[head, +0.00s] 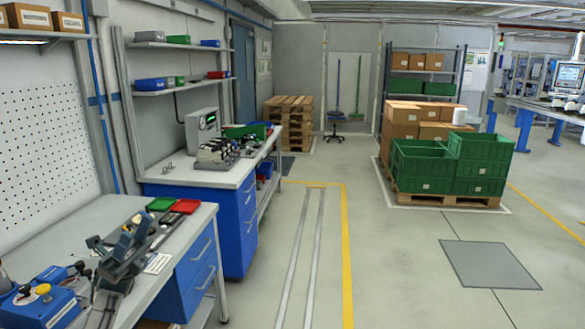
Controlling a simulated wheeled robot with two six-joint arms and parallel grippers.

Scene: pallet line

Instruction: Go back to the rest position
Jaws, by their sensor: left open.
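My left gripper (120,240) is at the lower left, over the near grey workbench (190,240). Its grey arm comes up from the bottom edge of the view. The gripper appears open, and I see nothing held in it. It hides part of the bench top behind it, so I cannot tell whether it touches the surface. My right gripper is not in view.
On the near bench are a blue device with knobs (40,306), a green tray (161,204) and a red tray (186,206). A second bench (205,176) stands beyond. Green crates (424,168) sit on a pallet (445,200). The floor between is clear.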

